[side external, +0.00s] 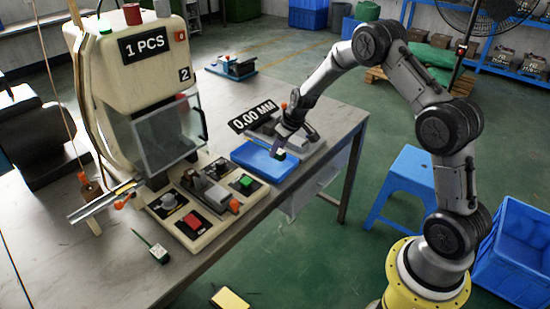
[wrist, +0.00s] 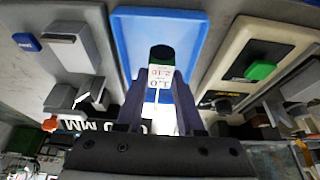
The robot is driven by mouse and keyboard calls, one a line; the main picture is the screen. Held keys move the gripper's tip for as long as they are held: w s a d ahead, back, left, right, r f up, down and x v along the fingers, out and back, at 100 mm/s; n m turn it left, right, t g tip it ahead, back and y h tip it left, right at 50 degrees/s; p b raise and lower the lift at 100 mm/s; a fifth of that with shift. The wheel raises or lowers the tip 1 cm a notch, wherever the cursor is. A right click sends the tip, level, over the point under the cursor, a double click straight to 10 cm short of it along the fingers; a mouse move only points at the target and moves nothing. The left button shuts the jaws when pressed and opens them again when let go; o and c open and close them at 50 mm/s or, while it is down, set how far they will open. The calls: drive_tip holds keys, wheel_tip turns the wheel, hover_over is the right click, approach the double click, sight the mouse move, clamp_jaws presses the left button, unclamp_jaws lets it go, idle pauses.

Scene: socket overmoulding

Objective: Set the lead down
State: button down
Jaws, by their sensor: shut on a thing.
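My gripper (side external: 284,146) is over the blue tray (side external: 250,155) on the table. In the wrist view, its two dark fingers (wrist: 160,100) are shut on a small piece that I take for the lead (wrist: 161,76). It has a dark green, rounded end and a white face with printed figures. The blue tray's floor and rim (wrist: 122,48) show behind it. In the side view a small dark and green bit shows under the fingertips. I cannot tell whether it touches the tray.
A moulding machine (side external: 125,60) with a clear guard stands left of the tray. Its panel with a green button (side external: 246,181) and red button (side external: 195,221) adjoins the tray. A grey gauge with a "0.00 MM" sign (side external: 252,115) stands behind the tray.

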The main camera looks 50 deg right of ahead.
sight(275, 158)
drive_tip(key=shift+w+d+f, duration=0.2)
drive_tip(key=shift+w+f, duration=0.65)
drive_tip(key=shift+f, duration=0.2)
drive_tip(key=shift+s+f, duration=0.1)
drive_tip(key=shift+f, duration=1.25)
drive_tip(key=shift+f, duration=0.15)
drive_tip(key=c, duration=0.5)
unclamp_jaws()
drive_tip(key=shift+c, duration=0.2)
